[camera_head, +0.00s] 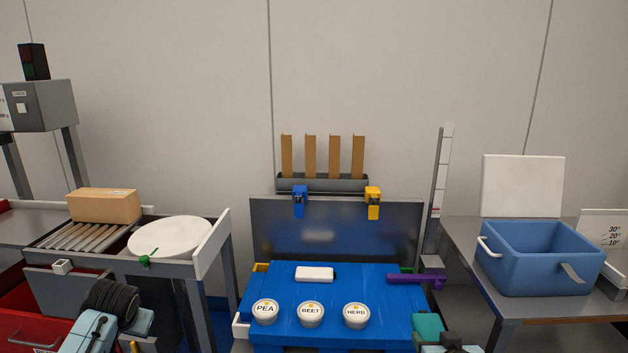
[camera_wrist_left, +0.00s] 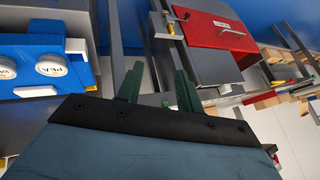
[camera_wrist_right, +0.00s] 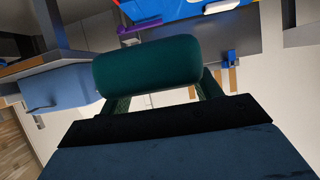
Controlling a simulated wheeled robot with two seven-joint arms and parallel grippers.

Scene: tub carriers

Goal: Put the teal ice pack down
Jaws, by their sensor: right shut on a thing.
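The teal ice pack (camera_wrist_right: 148,66) is a rounded dark-teal pad across the fingers of my right gripper (camera_wrist_right: 162,92), which is shut on it. In the head view the ice pack (camera_head: 428,327) shows at the lower right edge of the blue work surface (camera_head: 385,315); whether it touches anything below is hidden. My left gripper shows in the left wrist view (camera_wrist_left: 158,85) with its two green fingers apart and nothing between them. In the head view the left arm is at the lower left, beside the red bin.
Three labelled tubs, pea (camera_head: 265,312), beet (camera_head: 311,314) and herb (camera_head: 356,316), and a white block (camera_head: 314,274) sit on the blue surface. A purple tool (camera_head: 414,279) crosses its right edge. A blue carrier tub (camera_head: 540,262) stands on the right table. A cardboard box (camera_head: 104,205) sits on rollers.

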